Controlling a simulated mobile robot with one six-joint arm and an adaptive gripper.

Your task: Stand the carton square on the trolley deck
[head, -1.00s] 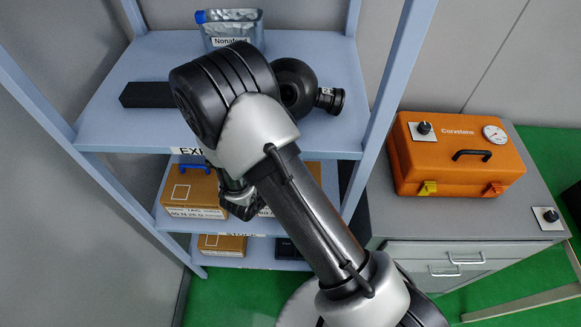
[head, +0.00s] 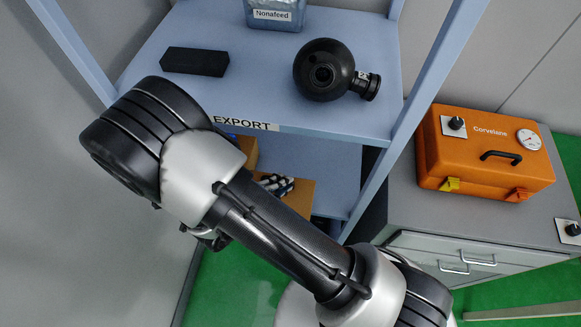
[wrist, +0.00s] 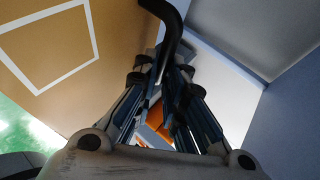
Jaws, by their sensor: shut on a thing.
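The brown carton (wrist: 45,45) fills the left of the wrist view, with a white square outline on its face. My gripper (wrist: 163,75) is shut at a dark curved bar, which looks like the carton's handle. The carton's face lies to the left of the fingers, and its base is hidden. In the head view my arm covers the gripper's fingers and most of the shelf below. Only a brown piece (head: 244,151) with a bit of blue shows past the arm; I cannot tell if it is the same carton. No trolley deck is recognisable in either view.
The blue shelf marked EXPORT (head: 330,122) holds a black block (head: 194,62), a black round device (head: 324,70) and a Nonafeed pouch (head: 274,14). Patterned gloves (head: 276,184) lie on a lower box. An orange case (head: 480,158) stands on the grey cabinet (head: 400,219).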

